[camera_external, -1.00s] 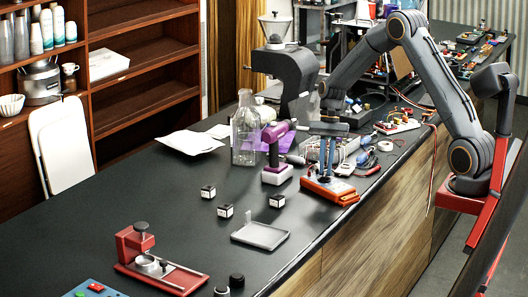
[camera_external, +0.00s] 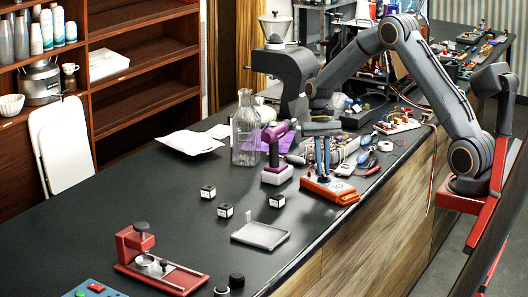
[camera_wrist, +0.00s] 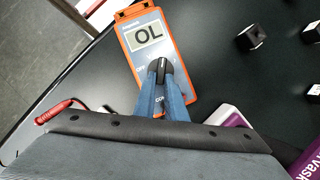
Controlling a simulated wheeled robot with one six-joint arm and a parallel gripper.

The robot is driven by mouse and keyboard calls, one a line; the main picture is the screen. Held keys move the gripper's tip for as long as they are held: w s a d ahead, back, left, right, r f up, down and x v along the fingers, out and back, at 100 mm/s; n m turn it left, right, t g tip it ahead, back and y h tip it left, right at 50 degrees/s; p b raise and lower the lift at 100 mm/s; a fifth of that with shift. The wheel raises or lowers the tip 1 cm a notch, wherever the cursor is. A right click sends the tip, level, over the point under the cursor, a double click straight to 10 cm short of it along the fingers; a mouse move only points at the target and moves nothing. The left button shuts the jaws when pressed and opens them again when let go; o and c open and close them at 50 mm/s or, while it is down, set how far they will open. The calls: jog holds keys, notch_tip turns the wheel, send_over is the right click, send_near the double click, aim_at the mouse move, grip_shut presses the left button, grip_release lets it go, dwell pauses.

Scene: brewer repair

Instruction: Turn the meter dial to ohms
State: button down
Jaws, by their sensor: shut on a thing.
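The orange meter (camera_external: 330,190) lies on the dark counter below my gripper. In the wrist view the meter (camera_wrist: 135,70) has a grey face, and its display (camera_wrist: 148,34) reads "OL". The black dial (camera_wrist: 160,68) sits below the display, between the blue fingertips of my gripper (camera_wrist: 161,76). My gripper (camera_external: 323,178) points down and is shut on the dial. The fingers hide part of the dial and the lower face, so most of the dial markings cannot be read.
A purple and white tool (camera_external: 277,155) stands close to the left of the meter. A glass bottle (camera_external: 246,130), small black-and-white cubes (camera_external: 225,211) and a grey tray (camera_external: 260,236) are farther left. A red probe (camera_wrist: 52,110) shows in the wrist view. Electronics clutter lies behind the meter.

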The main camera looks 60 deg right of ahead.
jog(key=c, duration=1.8)
grip_release()
jog(key=b+v, duration=0.2)
jog(key=v, duration=0.5)
jog(key=shift+d+r+b, duration=0.2)
jog(key=shift+r+b, duration=0.1)
jog(key=shift+r, duration=0.05)
jog(key=shift+a, duration=0.1)
